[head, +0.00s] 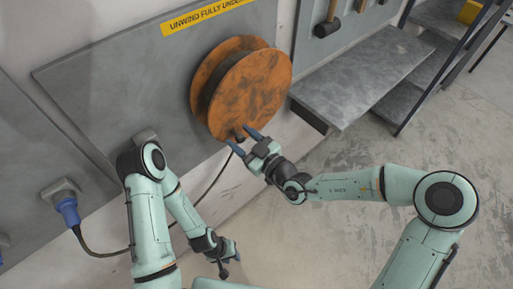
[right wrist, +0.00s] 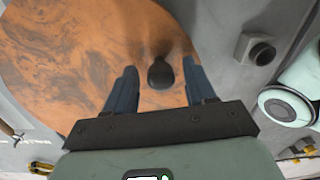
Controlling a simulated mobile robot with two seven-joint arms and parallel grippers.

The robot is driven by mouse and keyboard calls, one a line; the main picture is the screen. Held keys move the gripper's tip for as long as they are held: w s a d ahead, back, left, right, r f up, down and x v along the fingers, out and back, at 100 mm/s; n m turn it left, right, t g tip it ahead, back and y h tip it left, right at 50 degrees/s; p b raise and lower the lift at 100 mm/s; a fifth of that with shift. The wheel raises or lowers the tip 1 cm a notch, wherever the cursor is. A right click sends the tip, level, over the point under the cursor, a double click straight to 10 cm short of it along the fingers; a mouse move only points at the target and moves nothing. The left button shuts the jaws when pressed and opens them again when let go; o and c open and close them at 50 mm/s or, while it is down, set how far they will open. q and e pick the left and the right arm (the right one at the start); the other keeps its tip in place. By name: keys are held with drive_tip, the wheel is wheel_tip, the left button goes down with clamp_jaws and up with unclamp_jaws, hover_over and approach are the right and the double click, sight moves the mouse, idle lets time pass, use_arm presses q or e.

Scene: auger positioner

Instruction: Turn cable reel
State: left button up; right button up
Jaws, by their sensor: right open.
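The cable reel (head: 252,92) is a round orange-brown wooden spool with dark cable wound behind its front disc, mounted on a grey wall panel. Its disc fills much of the right wrist view (right wrist: 70,60). A dark knob (right wrist: 160,73) sticks out near the disc's lower edge. My right gripper (head: 243,140) is open at that lower edge. In the right wrist view its blue fingers (right wrist: 160,85) stand on either side of the knob, with gaps on both sides. My left gripper (head: 232,258) is low in the head view, away from the reel; its fingers are small and unclear.
A dark cable (head: 212,187) hangs from the reel down the wall. A blue plug (head: 67,210) sits in a wall socket at the left. The floor at the right is open.

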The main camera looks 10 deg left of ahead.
use_arm(q)
drive_tip(key=shift+s+f, duration=0.4)
drive_tip(key=shift+s, duration=0.05)
use_arm(e)
drive_tip(key=v, duration=1.2)
drive_tip(key=shift+s+d, duration=0.2)
drive_tip(key=shift+d, duration=0.1)
